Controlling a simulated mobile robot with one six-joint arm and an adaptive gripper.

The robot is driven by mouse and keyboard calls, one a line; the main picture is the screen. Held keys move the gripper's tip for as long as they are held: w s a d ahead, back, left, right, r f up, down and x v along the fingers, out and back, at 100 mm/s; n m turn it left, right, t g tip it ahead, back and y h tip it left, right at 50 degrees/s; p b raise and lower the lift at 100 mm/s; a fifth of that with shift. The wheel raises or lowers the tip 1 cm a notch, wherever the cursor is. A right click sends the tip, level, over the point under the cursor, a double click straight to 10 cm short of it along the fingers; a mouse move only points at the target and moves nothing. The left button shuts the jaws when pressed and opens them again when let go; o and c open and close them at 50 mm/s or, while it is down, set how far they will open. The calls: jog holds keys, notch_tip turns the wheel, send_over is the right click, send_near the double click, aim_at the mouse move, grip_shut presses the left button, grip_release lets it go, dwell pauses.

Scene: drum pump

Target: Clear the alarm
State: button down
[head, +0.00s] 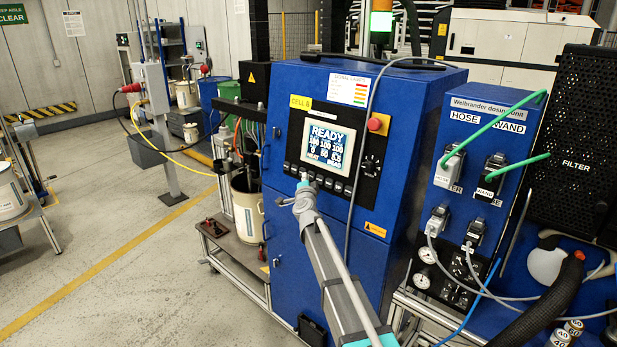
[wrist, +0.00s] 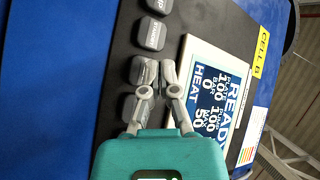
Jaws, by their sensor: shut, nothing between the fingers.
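The control panel's screen (head: 327,146) is lit and reads READY, with rows of numbers below; it also shows at the right in the wrist view (wrist: 213,100). A row of grey buttons (head: 332,184) runs under the screen; in the wrist view they form a column, one grey button (wrist: 150,33) standing clear of my fingers. My gripper (head: 304,182) is shut and empty, its tips in front of the button row near its left end. In the wrist view my gripper (wrist: 160,70) partly covers the middle buttons. I cannot tell whether the tips touch one.
A red button (head: 375,124) and a black knob (head: 370,166) sit right of the screen. The dosing unit (head: 484,118) with hose and wand plugs stands to the right. Open floor (head: 110,235) lies to the left.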

dwell(0.4)
jog(key=shift+s+a+r+p, duration=0.25)
jog(key=shift+s+a, duration=0.55)
jog(key=shift+s, duration=0.2)
jog(key=shift+s+a+r+p, duration=0.2)
jog(key=shift+s+a, duration=0.55)
jog(key=shift+s, duration=0.25)
jog(key=s+d+f+n+g+y, duration=0.2)
jog(key=s+d+f+n+g, duration=0.45)
jog(key=s, duration=0.35)
jog(key=s+d+f+n+g+y, duration=0.2)
jog(key=s+d+f+n+g, duration=0.3)
jog(key=s+f, duration=0.3)
jog(key=s+d+f+g+h, duration=0.2)
jog(key=s+d+g, duration=0.2)
jog(key=s+d, duration=0.4)
jog(key=s+d+f+g+h, duration=0.3)
jog(key=s+d, duration=0.5)
jog(key=s, duration=0.5)
jog(key=shift+s+f+g+h, duration=0.2)
jog(key=shift+s+g+h, duration=0.1)
jog(key=shift+g, duration=0.05)
